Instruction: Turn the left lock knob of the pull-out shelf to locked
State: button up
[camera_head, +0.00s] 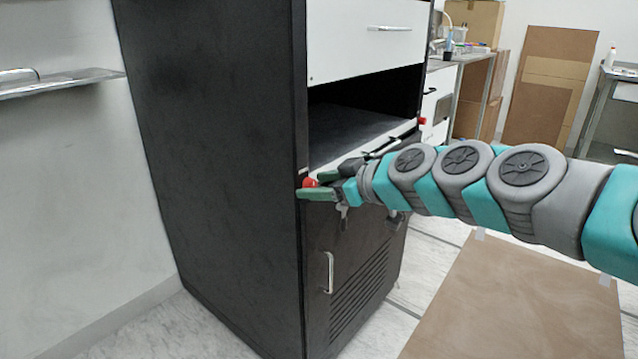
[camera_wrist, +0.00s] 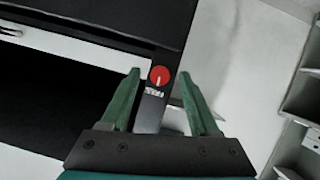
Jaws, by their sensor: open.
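The left lock knob (camera_head: 309,182) is red and sits on the dark left front post of the cabinet, at the left end of the pull-out shelf (camera_head: 345,155). In the wrist view the knob (camera_wrist: 159,75) is round with a white pointer line on its half towards a small label strip (camera_wrist: 154,92). My gripper (camera_head: 318,182) has green fingers and is at the knob in the head view. In the wrist view my open gripper (camera_wrist: 160,74) has one fingertip on each side of the knob, with visible gaps. Whether the fingers reach its depth is unclear.
A second red knob (camera_head: 422,121) is on the right post. A white drawer (camera_head: 365,45) is above the dark shelf opening, and a door with a handle (camera_head: 329,272) is below. A wall with a metal shelf (camera_head: 60,85) is at the left. Brown board (camera_head: 520,300) lies on the floor.

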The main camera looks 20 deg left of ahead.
grip_shut()
dwell(0.5)
